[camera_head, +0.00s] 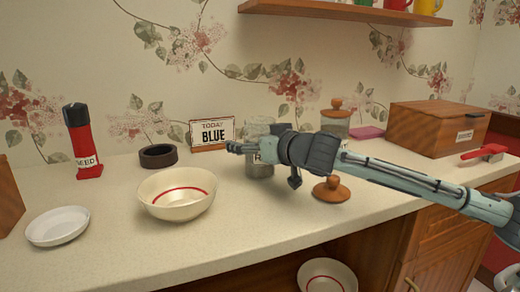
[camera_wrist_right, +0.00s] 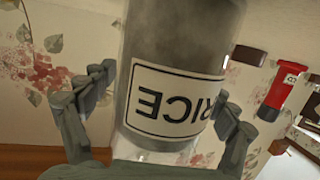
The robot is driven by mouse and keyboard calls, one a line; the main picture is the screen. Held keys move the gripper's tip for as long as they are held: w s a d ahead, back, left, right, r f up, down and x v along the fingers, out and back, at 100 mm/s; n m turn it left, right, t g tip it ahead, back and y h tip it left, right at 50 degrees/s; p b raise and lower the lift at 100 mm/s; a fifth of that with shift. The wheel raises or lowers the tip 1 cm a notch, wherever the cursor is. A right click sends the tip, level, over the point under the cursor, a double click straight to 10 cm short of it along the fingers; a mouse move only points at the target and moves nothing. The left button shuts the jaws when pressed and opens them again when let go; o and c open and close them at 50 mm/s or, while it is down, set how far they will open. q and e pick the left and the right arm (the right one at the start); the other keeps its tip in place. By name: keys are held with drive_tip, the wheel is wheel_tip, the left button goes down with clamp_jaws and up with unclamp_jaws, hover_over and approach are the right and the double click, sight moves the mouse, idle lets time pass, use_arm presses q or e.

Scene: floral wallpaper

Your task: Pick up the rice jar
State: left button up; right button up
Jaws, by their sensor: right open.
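The rice jar (camera_head: 258,170) is a clear glass jar with grey contents, standing on the counter near the wall. No wooden lid shows on its top. Its white RICE label (camera_wrist_right: 172,103) appears upside down in the right wrist view. My right gripper (camera_head: 265,160) reaches in from the right and partly covers the jar in the head view. In the right wrist view, its open fingers (camera_wrist_right: 165,90) stand on both sides of the jar. Whether either finger touches the glass is unclear. My left gripper is in neither view.
A wooden lid (camera_head: 331,190) lies under my right forearm. A lidded jar (camera_head: 335,125) stands behind it. A cream bowl (camera_head: 177,205), black ring (camera_head: 158,155), TODAY BLUE sign (camera_head: 212,133) and red bottle (camera_head: 83,140) stand left. A wooden box (camera_head: 425,125) is right.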

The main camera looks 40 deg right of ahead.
drive_tip(key=shift+c, duration=0.2)
clamp_jaws()
idle(0.4)
drive_tip(key=shift+r, duration=0.1)
